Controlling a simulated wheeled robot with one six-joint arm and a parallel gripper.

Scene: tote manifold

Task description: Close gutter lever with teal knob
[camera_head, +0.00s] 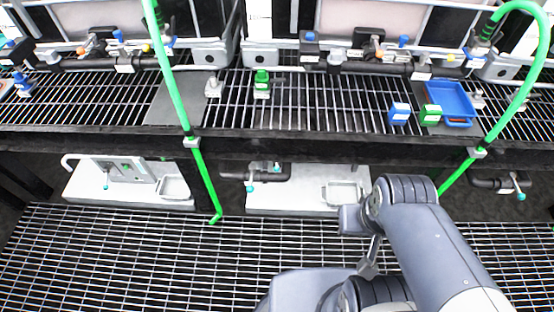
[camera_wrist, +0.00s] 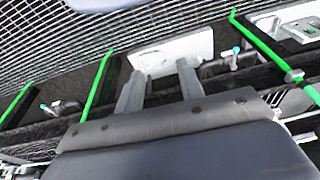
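Several teal knobs show below the grated shelf. One teal-knobbed lever (camera_head: 250,187) hangs at the black gutter pipe (camera_head: 272,176) left of centre in the head view; a teal knob on a dark pipe also shows right of the fingers in the wrist view (camera_wrist: 236,50). Another teal knob (camera_head: 521,196) hangs at a black pipe on the far right, and a third (camera_head: 105,186) is by the left white panel. My gripper (camera_wrist: 158,72) has its two fingers spread, with nothing between them. It is apart from the knobs. In the head view its fingers cannot be made out clearly.
Green hoses (camera_head: 204,175) run down past the shelf edge. White trays (camera_head: 300,198) with handles sit below the shelf. A blue bin (camera_head: 452,101) and small blue and green boxes stand on the shelf. The lower grating (camera_head: 120,260) is clear on the left.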

